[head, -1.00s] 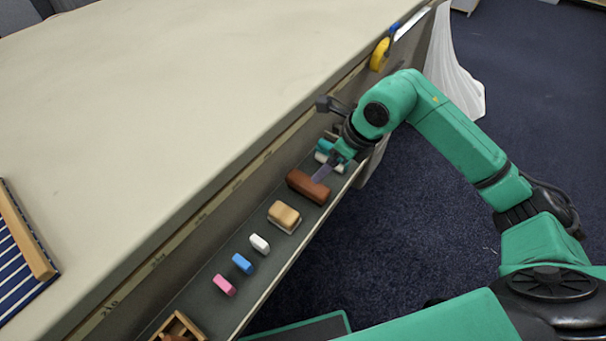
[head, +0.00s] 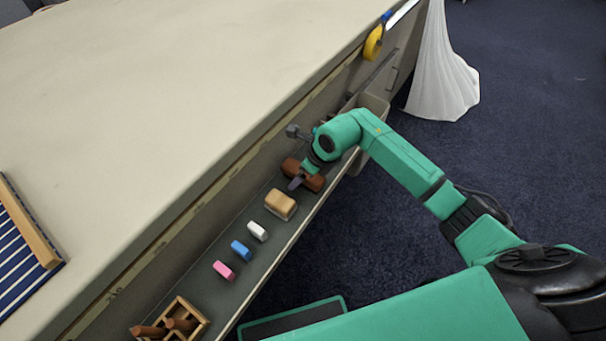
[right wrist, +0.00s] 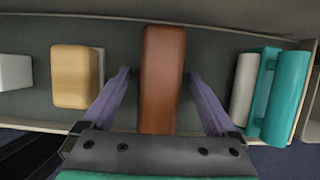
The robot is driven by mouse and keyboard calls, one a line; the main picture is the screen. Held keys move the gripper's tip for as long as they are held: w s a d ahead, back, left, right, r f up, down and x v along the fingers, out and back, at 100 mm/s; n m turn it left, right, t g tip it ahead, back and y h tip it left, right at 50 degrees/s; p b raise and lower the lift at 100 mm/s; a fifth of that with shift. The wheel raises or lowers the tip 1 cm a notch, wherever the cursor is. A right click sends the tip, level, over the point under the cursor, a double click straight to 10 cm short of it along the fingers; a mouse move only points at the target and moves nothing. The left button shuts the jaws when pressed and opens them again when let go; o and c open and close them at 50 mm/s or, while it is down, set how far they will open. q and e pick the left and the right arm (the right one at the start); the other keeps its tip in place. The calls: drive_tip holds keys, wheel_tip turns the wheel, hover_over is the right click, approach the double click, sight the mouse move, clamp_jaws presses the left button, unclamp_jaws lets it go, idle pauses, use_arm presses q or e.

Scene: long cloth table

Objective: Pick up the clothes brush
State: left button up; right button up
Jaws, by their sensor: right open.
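A long brown block (right wrist: 161,75), which I take to be the clothes brush, lies on the narrow grey shelf (right wrist: 120,28) along the table's side. It also shows in the head view (head: 289,166), partly hidden by my right gripper (head: 304,177). In the right wrist view, the open right gripper (right wrist: 157,73) has one purple finger on each side of the block. A gap shows between each finger and the block, and nothing is held. My left gripper is not in view.
A tan block with a pale base (right wrist: 77,77) and a teal object with a white roller-like part (right wrist: 285,95) flank the brown block. White (head: 257,231), blue (head: 240,250) and pink (head: 223,269) pieces and a wooden box (head: 190,308) line the shelf nearer me.

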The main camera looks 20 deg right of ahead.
drive_tip(key=shift+f, duration=0.25)
idle(0.3)
clamp_jaws()
drive_tip(key=shift+r, duration=0.1)
drive_tip(key=shift+w+r, duration=0.1)
drive_tip(key=shift+r, duration=0.5)
wheel_tip(320, 180, up, 19)
